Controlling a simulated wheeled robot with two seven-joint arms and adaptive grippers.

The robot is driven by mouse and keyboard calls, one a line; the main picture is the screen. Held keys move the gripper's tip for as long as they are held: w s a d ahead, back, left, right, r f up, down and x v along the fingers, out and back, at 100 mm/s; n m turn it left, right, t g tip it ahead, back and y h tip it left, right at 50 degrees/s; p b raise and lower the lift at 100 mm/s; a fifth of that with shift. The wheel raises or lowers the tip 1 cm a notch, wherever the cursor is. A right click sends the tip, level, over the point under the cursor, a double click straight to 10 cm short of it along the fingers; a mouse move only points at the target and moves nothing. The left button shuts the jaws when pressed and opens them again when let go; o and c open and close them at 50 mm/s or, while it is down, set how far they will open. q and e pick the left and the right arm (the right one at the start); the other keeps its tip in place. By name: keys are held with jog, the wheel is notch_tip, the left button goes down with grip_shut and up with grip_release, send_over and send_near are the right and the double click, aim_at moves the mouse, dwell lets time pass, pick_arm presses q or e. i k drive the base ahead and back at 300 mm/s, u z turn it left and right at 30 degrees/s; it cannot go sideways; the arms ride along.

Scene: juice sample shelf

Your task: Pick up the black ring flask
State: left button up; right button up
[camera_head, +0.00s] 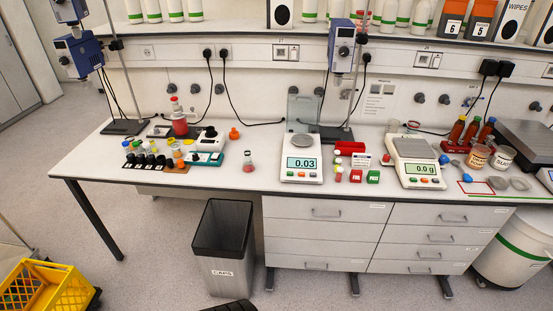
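A small clear flask (248,163) with a little reddish content stands alone on the bench, left of the 0.03 balance. A larger flask with red liquid (180,124) stands at the back left by a stand. Several small vessels with black tops (139,158) stand in a row at the left of the bench. I cannot make out a black ring on any one flask at this size. Neither of my grippers is in view.
Balances (302,165) (416,163) stand mid-bench and right of it, with small red and green boxes (373,177) between. A grey bin (222,245) stands before the bench, a yellow crate (45,287) at lower left. The bench front left of the flask is partly clear.

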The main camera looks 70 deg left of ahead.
aim_at(248, 167)
jog(key=u, duration=0.2)
jog(key=i, duration=1.35)
jog(key=u, duration=1.25)
jog(key=i, duration=0.85)
jog(key=u, duration=1.05)
